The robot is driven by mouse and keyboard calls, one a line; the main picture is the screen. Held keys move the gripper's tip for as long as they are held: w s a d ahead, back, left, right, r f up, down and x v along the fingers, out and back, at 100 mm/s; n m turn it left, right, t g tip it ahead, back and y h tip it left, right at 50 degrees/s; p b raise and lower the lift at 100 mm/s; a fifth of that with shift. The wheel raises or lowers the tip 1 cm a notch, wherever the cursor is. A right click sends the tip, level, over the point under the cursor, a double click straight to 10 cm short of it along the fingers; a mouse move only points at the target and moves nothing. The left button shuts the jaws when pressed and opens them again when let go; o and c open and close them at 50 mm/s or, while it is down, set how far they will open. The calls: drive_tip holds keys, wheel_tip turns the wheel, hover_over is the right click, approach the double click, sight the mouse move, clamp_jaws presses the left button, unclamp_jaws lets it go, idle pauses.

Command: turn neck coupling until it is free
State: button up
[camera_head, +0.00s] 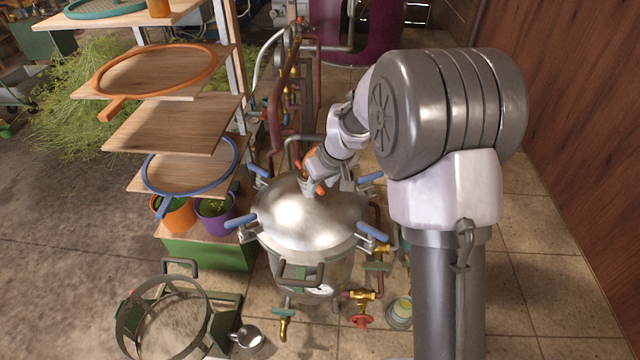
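The still is a steel pot with a shiny domed lid (300,215), held around its edge by clamps with blue handles (268,227). My arm reaches down from the right to the back of the lid. My gripper (313,186) is at the neck on top of the lid, small in the picture. Orange parts show beside it, but I cannot tell whether they belong to the neck coupling or to my gripper. The coupling is mostly hidden by my gripper and wrist. I cannot see whether the fingers are closed on it.
A wooden shelf rack (165,135) with orange and blue hoops stands close at left. Dark red pipes (290,90) rise behind the still. Brass valves (362,295) sit at its lower front. A round sieve-like frame (162,318) stands front left. A brown wall is at right.

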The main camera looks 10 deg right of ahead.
drive_tip(key=shift+x, duration=0.75)
drive_tip(key=shift+d, duration=0.1)
drive_tip(key=shift+c, duration=0.2)
clamp_jaws()
idle(0.6)
